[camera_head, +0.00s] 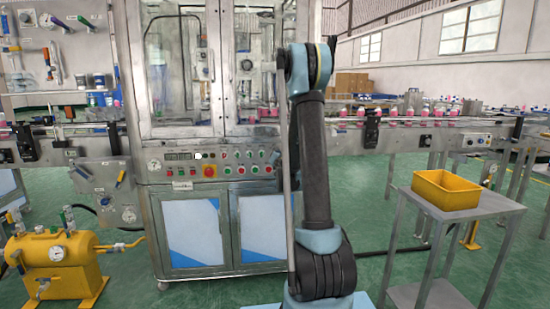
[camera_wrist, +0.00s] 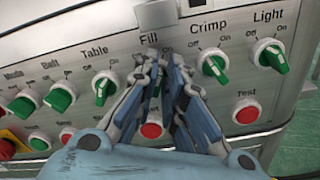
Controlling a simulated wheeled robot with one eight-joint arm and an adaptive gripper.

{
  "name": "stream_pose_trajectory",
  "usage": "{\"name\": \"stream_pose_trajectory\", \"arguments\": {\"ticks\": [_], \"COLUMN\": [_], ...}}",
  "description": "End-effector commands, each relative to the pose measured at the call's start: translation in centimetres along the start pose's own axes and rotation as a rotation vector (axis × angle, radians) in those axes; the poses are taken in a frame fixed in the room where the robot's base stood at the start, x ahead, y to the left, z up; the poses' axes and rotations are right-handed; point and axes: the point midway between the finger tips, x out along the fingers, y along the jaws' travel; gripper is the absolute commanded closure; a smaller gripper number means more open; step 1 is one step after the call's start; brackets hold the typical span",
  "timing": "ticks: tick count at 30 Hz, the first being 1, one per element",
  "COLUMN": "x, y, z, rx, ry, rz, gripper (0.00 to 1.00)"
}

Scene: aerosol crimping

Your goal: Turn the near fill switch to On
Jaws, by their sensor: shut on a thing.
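The control panel (camera_head: 225,165) is on the front of the steel machine in the head view and fills the wrist view. The Fill label (camera_wrist: 148,39) is at the top middle of the wrist view, with an On mark to its right. My gripper (camera_wrist: 166,56) is right below that label, its fingers closed in around the fill switch. The fingers hide the switch knob, so I cannot tell which way it points. In the head view my arm blocks the sight of my gripper.
Green Crimp (camera_wrist: 215,67) and Light (camera_wrist: 270,54) knobs are to the right; the Table knob (camera_wrist: 105,88) and Belt knob (camera_wrist: 60,97) are to the left. A red button (camera_wrist: 151,130) shows between my fingers, and the red Test button (camera_wrist: 246,110) is lower right.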

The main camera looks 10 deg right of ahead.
Motion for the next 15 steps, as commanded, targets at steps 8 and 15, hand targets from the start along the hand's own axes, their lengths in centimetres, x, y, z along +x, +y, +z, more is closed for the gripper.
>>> {"name": "stream_pose_trajectory", "arguments": {"ticks": [8, 15], "x": [-0.11, -0.12], "y": [-0.81, -0.83], "z": [0.25, 0.24], "rx": [0.074, 0.087], "ry": [-0.005, -0.005], "rz": [-0.016, -0.016], "gripper": [1.0, 1.0]}}
